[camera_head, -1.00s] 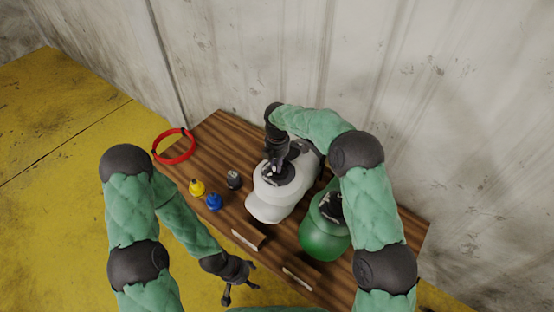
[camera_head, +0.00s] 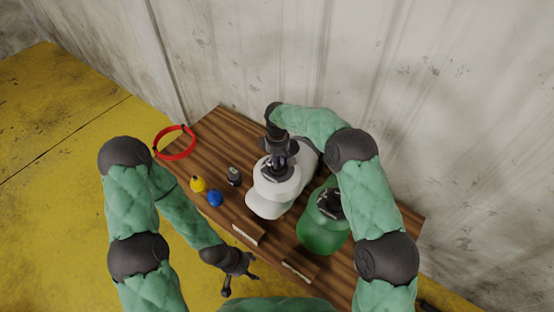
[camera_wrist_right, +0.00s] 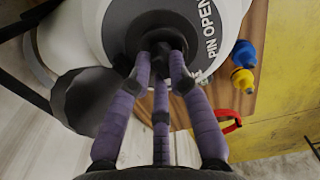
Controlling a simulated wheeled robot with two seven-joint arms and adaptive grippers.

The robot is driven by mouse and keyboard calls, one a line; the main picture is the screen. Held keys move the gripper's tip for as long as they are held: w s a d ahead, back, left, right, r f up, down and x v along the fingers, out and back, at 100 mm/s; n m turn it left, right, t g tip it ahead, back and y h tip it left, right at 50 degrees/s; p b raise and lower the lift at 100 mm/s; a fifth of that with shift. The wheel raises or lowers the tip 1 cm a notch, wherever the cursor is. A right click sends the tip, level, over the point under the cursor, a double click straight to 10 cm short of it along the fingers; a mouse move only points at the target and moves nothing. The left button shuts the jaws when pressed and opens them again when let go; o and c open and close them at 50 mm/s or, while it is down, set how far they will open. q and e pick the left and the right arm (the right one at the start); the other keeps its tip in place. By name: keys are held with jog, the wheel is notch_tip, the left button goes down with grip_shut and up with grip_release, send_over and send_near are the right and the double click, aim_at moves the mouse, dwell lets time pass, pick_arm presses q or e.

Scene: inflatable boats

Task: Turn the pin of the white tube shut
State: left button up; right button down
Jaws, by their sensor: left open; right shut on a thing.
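The white tube (camera_head: 267,205) lies on the wooden table, with a dark round valve on its upper end. My right gripper (camera_head: 277,164) reaches down onto the valve from above. In the right wrist view its fingers (camera_wrist_right: 162,62) are closed together on the pin at the valve's centre; the pin itself is mostly hidden by them. My left gripper (camera_head: 240,283) is open and empty, low in front of the table's front edge, apart from the tube.
A green tube (camera_head: 322,235) with a dark valve lies right of the white one. Yellow (camera_head: 198,184), blue (camera_head: 214,198) and dark (camera_head: 234,176) small pieces stand to the left. A red ring (camera_head: 174,143) is at the table's left corner. The wall stands close behind.

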jog(key=shift+m, duration=0.8)
jog(key=c, duration=1.1)
grip_release()
jog(key=shift+c, duration=0.2)
notch_tip(320, 180, up, 12)
jog(key=shift+f, duration=0.1)
